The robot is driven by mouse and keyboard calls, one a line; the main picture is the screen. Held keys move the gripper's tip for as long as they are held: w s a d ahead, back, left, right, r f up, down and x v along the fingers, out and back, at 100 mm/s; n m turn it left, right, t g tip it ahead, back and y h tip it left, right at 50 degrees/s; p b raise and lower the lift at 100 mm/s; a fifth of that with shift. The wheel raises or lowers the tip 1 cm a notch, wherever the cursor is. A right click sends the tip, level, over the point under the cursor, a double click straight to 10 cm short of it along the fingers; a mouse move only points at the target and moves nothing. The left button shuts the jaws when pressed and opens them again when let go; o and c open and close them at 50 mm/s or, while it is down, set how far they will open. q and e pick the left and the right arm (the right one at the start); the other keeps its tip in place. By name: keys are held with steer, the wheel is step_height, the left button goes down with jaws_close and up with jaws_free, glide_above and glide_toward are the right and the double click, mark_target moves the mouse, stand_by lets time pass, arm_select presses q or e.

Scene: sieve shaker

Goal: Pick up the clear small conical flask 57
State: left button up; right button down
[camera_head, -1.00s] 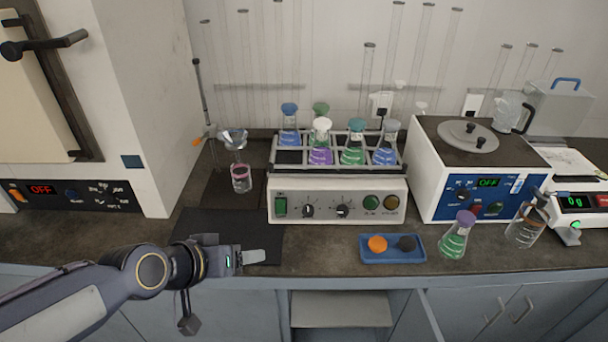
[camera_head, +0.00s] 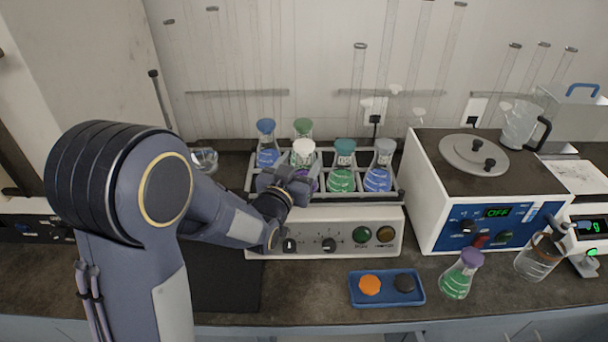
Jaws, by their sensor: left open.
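Several small conical flasks stand in the metal rack on the shaker (camera_head: 265,252). I cannot read which is number 57. My left gripper (camera_head: 290,178) is open at the front of the rack, right at the white-stoppered flask, and covers most of its lower body. I cannot tell whether the fingers touch it. My right gripper is not in view.
A blue tray (camera_head: 357,298) with an orange and a dark stopper lies in front. A purple-stoppered flask (camera_head: 457,280) and a glass bottle (camera_head: 536,262) stand to its right. A white device (camera_head: 428,180) with a round lid stands right of the shaker.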

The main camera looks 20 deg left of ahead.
arm_select(q)
steer(key=w, duration=0.3)
steer(key=w+p, duration=0.1)
steer(key=shift+w+d+f, duration=0.2)
steer(key=shift+w+d, duration=0.05)
steer(key=shift+d, duration=0.05)
jaws_close()
